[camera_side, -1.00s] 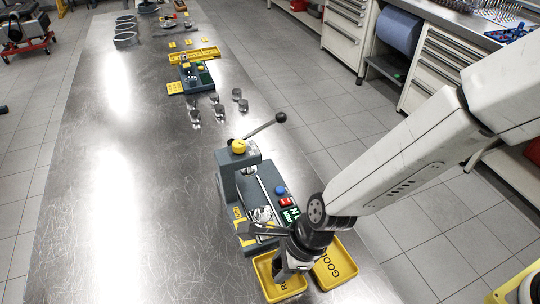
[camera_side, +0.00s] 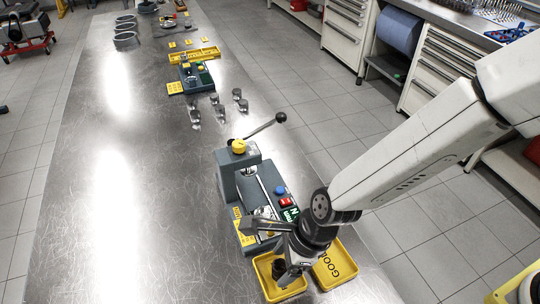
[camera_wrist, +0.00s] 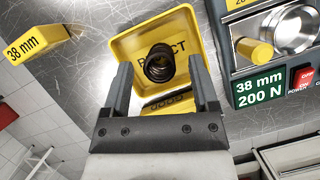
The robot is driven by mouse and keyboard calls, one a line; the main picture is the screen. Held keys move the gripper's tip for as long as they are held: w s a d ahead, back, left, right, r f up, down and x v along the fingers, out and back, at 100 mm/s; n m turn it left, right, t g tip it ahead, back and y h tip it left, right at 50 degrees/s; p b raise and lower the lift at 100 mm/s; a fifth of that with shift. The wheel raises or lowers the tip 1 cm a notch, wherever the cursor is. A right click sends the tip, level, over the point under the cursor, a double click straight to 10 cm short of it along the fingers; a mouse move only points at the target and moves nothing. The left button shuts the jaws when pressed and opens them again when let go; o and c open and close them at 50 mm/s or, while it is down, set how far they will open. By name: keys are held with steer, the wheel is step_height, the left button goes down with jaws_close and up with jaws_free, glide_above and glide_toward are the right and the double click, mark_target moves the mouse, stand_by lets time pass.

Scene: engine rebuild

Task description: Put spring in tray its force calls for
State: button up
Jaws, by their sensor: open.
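A dark coil spring (camera_wrist: 160,63) stands on end in the yellow tray marked REJECT (camera_wrist: 184,19), partly covering the lettering. The same tray (camera_side: 262,268) is left of the yellow GOOD tray (camera_side: 348,268) in the side view. My gripper (camera_wrist: 160,68) is open, its fingers apart on either side of the spring in the wrist view with gaps showing. In the side view my gripper (camera_side: 286,277) is over the REJECT tray. The spring tester (camera_side: 228,182) stands behind the trays; its green display (camera_wrist: 259,88) reads 38 mm, 200 N.
The tester's lever with a black knob (camera_side: 281,117) sticks out to the right. A yellow 38 mm block (camera_wrist: 38,41) shows in the wrist view. Several metal parts (camera_side: 218,110) and a second device (camera_side: 190,76) stand farther back. The bench's left side is clear.

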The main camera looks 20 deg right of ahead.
steer(key=v, duration=1)
steer(key=shift+r, duration=0.35)
steer(key=shift+d, duration=0.2)
steer(key=d+f+n+h, duration=0.1)
steer(key=d+n+h, duration=0.1)
steer(key=d+n, duration=0.8)
steer(key=d+f+n+t+h, duration=0.1)
steer(key=d+n+h, duration=0.1)
steer(key=d+n, duration=0.9)
steer(key=shift+w+d+f, duration=0.25)
steer(key=shift+w+d, duration=0.2)
steer(key=shift+d, duration=4.15)
